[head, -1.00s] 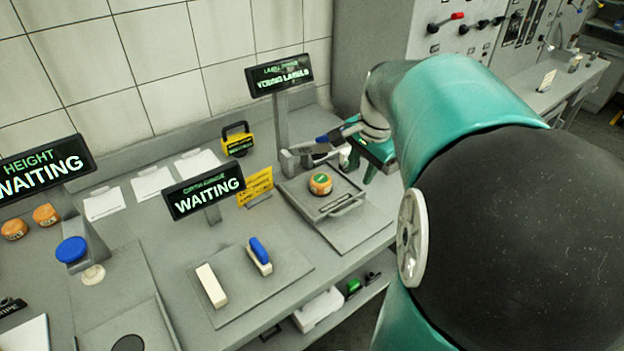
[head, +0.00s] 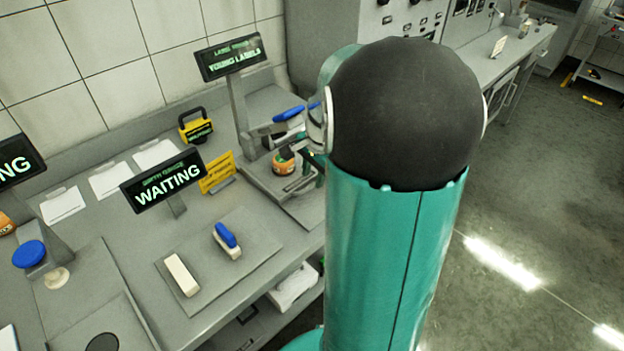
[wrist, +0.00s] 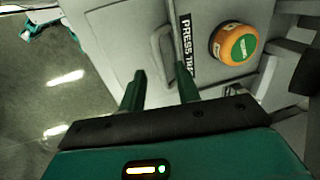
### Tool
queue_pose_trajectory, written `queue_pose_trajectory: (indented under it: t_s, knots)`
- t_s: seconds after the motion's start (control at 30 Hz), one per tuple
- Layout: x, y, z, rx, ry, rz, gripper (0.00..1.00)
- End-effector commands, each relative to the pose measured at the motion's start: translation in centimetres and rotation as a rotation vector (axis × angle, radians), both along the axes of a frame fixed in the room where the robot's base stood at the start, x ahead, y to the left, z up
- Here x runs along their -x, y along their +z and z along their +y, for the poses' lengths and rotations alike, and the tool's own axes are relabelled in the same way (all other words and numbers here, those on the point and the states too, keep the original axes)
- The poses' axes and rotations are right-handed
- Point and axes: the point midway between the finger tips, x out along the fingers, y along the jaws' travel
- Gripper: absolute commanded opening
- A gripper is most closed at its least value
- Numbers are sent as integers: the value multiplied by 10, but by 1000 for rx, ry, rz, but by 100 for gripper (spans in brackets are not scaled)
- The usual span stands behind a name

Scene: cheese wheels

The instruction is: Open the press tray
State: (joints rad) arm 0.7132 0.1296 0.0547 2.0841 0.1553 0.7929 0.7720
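The press tray (wrist: 128,33) is a grey plate with a raised bar handle (wrist: 160,48) and a "PRESS TRAY" label in the wrist view. An orange cheese wheel (wrist: 235,44) with a green top sits beyond the label; it also shows in the head view (head: 283,163). My gripper (wrist: 161,70) has its two green fingers apart, with nothing held between them. The handle lies just ahead of the fingertips, roughly in line with the gap. I cannot tell whether they touch. In the head view my arm hides most of the gripper and part of the tray (head: 306,208).
A blue-handled press lever (head: 289,113) stands close to the gripper. A "YOUNG LABELS" sign (head: 230,57) and a "WAITING" sign (head: 164,186) rise from the bench. A blue-handled brush (head: 227,240) and a white block (head: 181,275) lie on a mat. Open floor (head: 540,215) is at right.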

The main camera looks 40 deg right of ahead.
Motion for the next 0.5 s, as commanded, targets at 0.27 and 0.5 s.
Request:
queue_pose_trajectory:
  t_s: [0.27,0.5]
  knots:
    - [-5,-26,0,-1,1,0,33]
    - [-5,-26,0,0,1,0,33]
